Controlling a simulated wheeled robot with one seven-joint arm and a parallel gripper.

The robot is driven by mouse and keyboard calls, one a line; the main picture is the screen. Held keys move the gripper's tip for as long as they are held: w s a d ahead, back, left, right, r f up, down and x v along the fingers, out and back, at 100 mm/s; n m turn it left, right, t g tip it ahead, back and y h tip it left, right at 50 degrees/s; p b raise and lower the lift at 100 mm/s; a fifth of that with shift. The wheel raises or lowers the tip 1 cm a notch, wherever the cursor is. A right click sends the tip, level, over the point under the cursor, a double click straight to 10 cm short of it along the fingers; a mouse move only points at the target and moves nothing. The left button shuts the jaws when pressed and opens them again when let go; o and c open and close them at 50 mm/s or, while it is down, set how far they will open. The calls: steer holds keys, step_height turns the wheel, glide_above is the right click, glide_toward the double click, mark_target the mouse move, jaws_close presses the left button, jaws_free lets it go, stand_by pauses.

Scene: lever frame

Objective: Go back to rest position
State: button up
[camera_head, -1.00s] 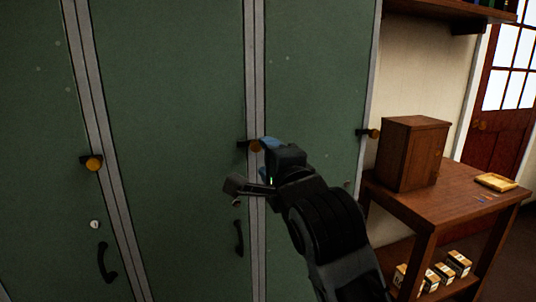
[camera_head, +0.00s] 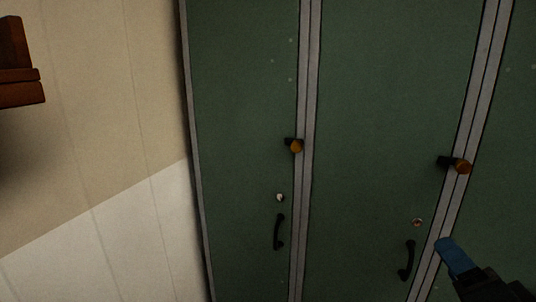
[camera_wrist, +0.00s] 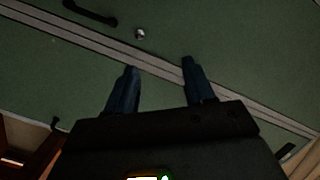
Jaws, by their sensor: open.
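My gripper (camera_wrist: 156,82) is open and empty in the wrist view, its two blue fingers apart in front of the green locker doors. In the head view only part of it shows, with one blue finger (camera_head: 456,258) at the lower right corner, in front of the grey strip between two doors. The green locker (camera_head: 395,110) fills the middle and right of the head view. It has orange-knobbed levers, one on the left (camera_head: 296,146) and one on the right (camera_head: 461,166). I cannot tell whether the finger touches the locker.
Black door handles (camera_head: 279,232) and round locks (camera_head: 417,222) sit below the levers. A pale wall (camera_head: 110,150) is left of the locker, with a brown wooden piece (camera_head: 18,75) at the upper left edge. The area before the wall looks clear.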

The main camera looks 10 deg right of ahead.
steer(key=s+a+f+n+y, duration=0.4)
steer(key=s+a+f+n, duration=0.3)
steer(key=s+f+n, duration=0.3)
steer(key=s+a+n+y, duration=0.1)
steer(key=s+a+n, duration=0.1)
steer(key=s, duration=0.6)
steer(key=s+a+f+n+g+y, duration=0.1)
steer(key=s+a+n, duration=0.2)
steer(key=s, duration=0.6)
steer(key=shift+a+f, duration=0.15)
steer(key=shift+a, duration=0.5)
steer(key=shift+s, duration=0.1)
